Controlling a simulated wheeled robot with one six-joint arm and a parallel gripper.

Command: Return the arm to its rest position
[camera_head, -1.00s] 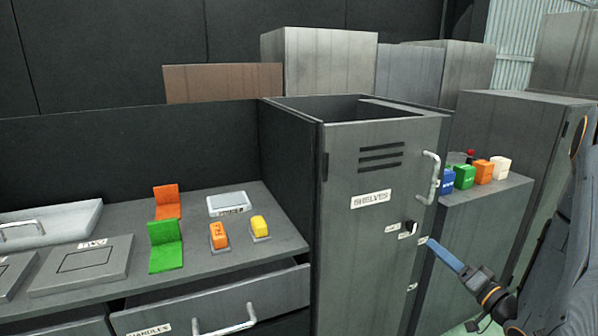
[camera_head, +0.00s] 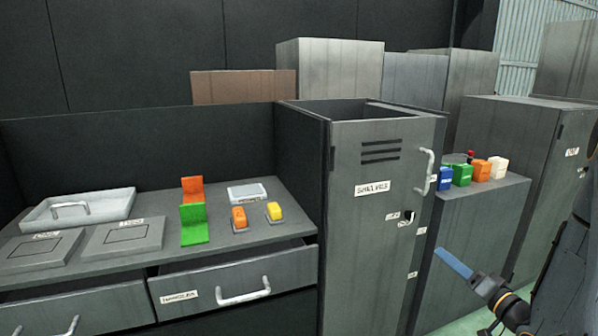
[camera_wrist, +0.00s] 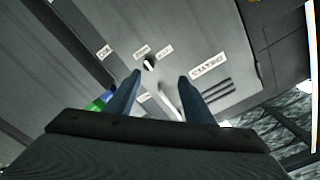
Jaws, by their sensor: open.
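My gripper (camera_head: 455,264) is at the lower right in the head view, with one blue finger showing, in front of the low grey cabinet beside the locker. In the wrist view my gripper (camera_wrist: 155,82) shows two blue fingers spread apart with nothing between them. Beyond the fingers is the grey locker door (camera_head: 375,240) labelled SHELVES, with a small black-and-white knob (camera_head: 409,217) and a vertical handle (camera_head: 429,172). The gripper is apart from the door. The knob also shows in the wrist view (camera_wrist: 149,63).
A drawer (camera_head: 190,283) below the counter (camera_head: 160,256) stands partly open at the left. Orange and green brackets (camera_head: 194,222) and small orange and yellow blocks (camera_head: 239,217) are on the counter. Several coloured boxes (camera_head: 462,174) stand on the low cabinet (camera_head: 470,235) to the right.

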